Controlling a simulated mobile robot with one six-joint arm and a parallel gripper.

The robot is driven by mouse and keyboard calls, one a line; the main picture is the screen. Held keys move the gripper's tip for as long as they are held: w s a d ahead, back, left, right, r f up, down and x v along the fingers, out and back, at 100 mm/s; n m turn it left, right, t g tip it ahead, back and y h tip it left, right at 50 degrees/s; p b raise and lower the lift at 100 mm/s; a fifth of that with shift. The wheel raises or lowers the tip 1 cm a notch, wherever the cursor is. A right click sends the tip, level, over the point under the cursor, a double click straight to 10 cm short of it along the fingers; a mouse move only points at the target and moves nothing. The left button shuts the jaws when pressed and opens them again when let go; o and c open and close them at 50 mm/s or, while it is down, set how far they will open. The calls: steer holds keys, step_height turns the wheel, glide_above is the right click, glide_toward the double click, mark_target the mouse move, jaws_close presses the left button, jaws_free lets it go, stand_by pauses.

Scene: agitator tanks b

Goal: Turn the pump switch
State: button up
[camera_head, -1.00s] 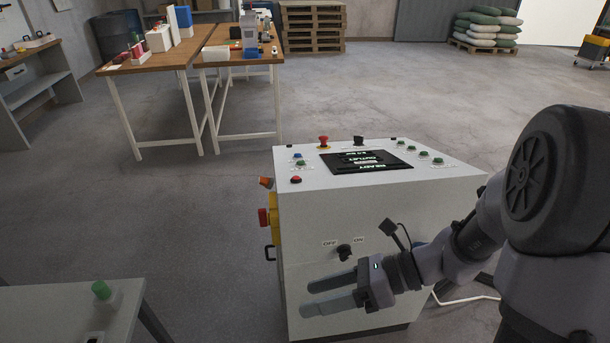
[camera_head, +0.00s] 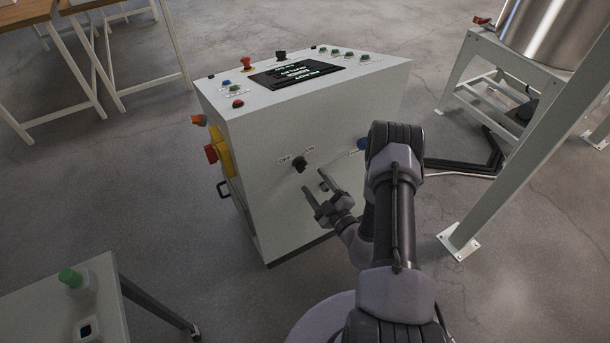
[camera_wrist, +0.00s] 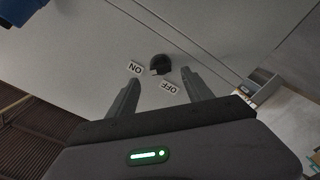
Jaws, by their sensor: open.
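The pump switch (camera_head: 299,164) is a black rotary knob on the front face of the white control cabinet (camera_head: 265,190), between small OFF and ON labels. My gripper (camera_head: 318,182) is open and empty, just below and right of the knob in the head view. The fingers (camera_wrist: 160,90) point at the panel and appear short of the knob. Contact is not visible.
The cabinet top has a screen (camera_head: 290,73), a red mushroom button (camera_head: 247,64) and several small buttons. A red and yellow switch (camera_head: 212,153) is on its left side. A metal stand (camera_head: 520,130) is on the right, and a table with a green button (camera_head: 70,277) at lower left.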

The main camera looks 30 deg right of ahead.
mark_target(304, 169)
steer(key=w+b, duration=0.1)
steer(key=w, duration=0.5)
steer(key=shift+w+a, duration=0.15)
jaws_close()
steer(key=shift+n, duration=0.3)
steer(key=n, duration=0.3)
steer(key=shift+r+n, duration=0.1)
steer(key=shift+n, duration=0.2)
steer(key=n+p, duration=0.1)
steer(key=n, duration=0.8)
steer(key=shift+n, duration=2.3)
